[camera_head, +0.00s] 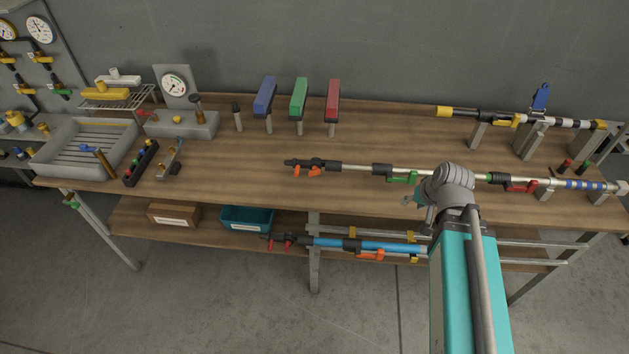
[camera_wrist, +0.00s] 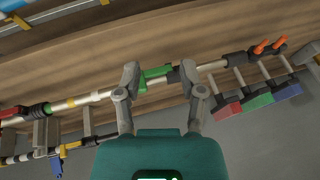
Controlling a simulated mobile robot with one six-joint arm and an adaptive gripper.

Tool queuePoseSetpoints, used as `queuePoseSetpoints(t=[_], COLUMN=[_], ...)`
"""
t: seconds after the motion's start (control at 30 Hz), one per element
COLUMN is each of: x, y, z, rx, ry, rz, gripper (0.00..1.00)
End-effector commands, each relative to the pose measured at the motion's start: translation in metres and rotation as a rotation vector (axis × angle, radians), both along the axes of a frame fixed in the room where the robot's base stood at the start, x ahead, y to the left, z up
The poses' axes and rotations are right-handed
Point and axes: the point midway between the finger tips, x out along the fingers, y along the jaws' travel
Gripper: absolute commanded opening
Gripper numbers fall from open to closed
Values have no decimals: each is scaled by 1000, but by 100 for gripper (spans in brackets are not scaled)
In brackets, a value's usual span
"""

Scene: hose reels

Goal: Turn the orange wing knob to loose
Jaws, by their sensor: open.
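The orange wing knob (camera_head: 308,171) sits on a dark collar near the left end of the long pole (camera_head: 350,168) on the bench. In the wrist view, which is turned about, its two orange wings (camera_wrist: 270,46) show at the upper right. My gripper (camera_head: 424,207) is well to the right of the knob, near the pole's green clamp (camera_head: 402,179). In the wrist view my gripper (camera_wrist: 160,75) is open, with its fingers apart and the green clamp (camera_wrist: 155,74) showing between them. I cannot tell any contact. Nothing is held.
Blue (camera_head: 265,96), green (camera_head: 298,97) and red (camera_head: 332,100) blocks stand on posts behind the pole. A red clamp (camera_head: 515,184) is farther right. A second pole (camera_head: 490,117) lies at the back right. A blue pole (camera_head: 385,246) lies on the lower shelf.

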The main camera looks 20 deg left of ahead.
Motion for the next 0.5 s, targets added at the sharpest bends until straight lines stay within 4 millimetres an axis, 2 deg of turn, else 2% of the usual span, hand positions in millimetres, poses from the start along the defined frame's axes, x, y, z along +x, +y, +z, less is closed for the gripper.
queuePoseSetpoints(t=[0.03,0.2,0.4,0.5], x=[6,24,33,34], y=[23,92,162,190], z=[-16,-22,-21,-20], rx=[48,223,427,524], ry=[-55,-241,-432,-516], rz=[22,63,54,27], gripper=[51,51,51,51])
